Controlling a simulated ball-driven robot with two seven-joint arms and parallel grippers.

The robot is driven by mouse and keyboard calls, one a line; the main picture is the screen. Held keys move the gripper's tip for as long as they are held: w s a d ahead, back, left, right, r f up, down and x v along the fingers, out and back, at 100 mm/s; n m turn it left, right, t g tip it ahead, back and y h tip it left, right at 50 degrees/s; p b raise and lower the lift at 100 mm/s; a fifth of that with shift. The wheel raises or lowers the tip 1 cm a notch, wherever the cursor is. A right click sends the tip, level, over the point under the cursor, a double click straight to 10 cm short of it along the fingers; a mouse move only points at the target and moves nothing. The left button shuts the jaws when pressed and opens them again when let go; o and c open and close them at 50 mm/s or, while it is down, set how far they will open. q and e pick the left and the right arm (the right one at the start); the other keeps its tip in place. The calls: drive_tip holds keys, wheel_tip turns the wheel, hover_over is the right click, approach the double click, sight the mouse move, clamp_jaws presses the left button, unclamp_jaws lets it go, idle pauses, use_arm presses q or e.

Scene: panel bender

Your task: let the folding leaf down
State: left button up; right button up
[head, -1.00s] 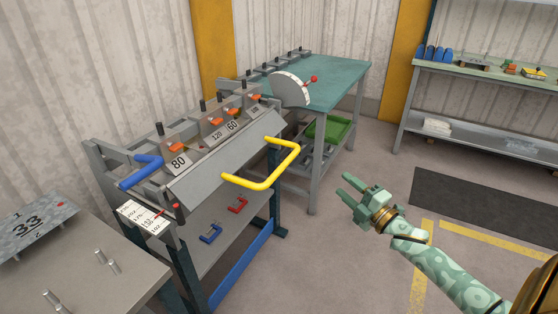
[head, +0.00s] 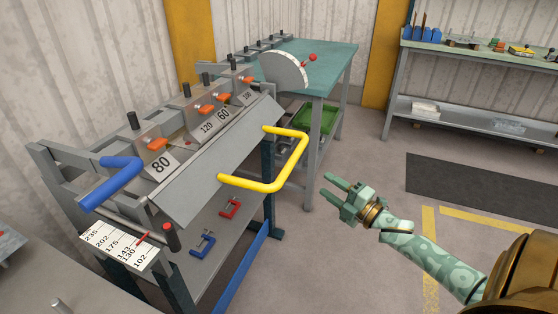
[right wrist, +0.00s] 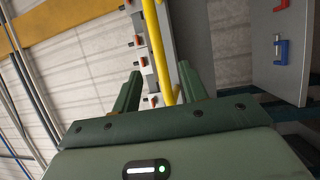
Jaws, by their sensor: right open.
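The folding leaf (head: 212,160) is a grey plate on the front of the panel bender. It slopes outward and downward toward me. A yellow U-shaped handle (head: 288,170) stands out from the leaf's front. My right gripper (head: 333,188) is open and empty, to the right of the handle and apart from it, fingers pointing toward the bender. In the right wrist view, the yellow handle (right wrist: 157,45) runs lengthwise beyond and between the open fingers of my right gripper (right wrist: 158,88). My left gripper is not in view.
A blue handle (head: 112,182) sticks out at the bender's left end, above a number scale (head: 120,252). Red and blue clamps (head: 202,245) lie on the lower shelf. A green-topped table (head: 325,65) stands behind. The floor around my right gripper is clear.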

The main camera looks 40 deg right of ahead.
sight(290, 159)
drive_tip(key=w+b, duration=0.1)
drive_tip(key=w, duration=0.4)
drive_tip(key=w+a+r+b, duration=0.1)
drive_tip(key=w+b, duration=0.1)
drive_tip(key=w, duration=0.2)
drive_tip(key=w+a+b, duration=0.1)
drive_tip(key=w, duration=0.4)
drive_tip(key=shift+w+r+b, duration=0.3)
drive_tip(key=shift+w+b, duration=0.05)
drive_tip(key=shift+b, duration=0.05)
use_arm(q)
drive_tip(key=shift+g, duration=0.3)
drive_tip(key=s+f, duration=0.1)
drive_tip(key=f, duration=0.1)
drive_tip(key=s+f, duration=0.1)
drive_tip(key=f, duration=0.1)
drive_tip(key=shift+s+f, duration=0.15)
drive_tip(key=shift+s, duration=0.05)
use_arm(e)
drive_tip(key=shift+w+r, duration=0.15)
drive_tip(key=shift+w, duration=0.2)
clamp_jaws()
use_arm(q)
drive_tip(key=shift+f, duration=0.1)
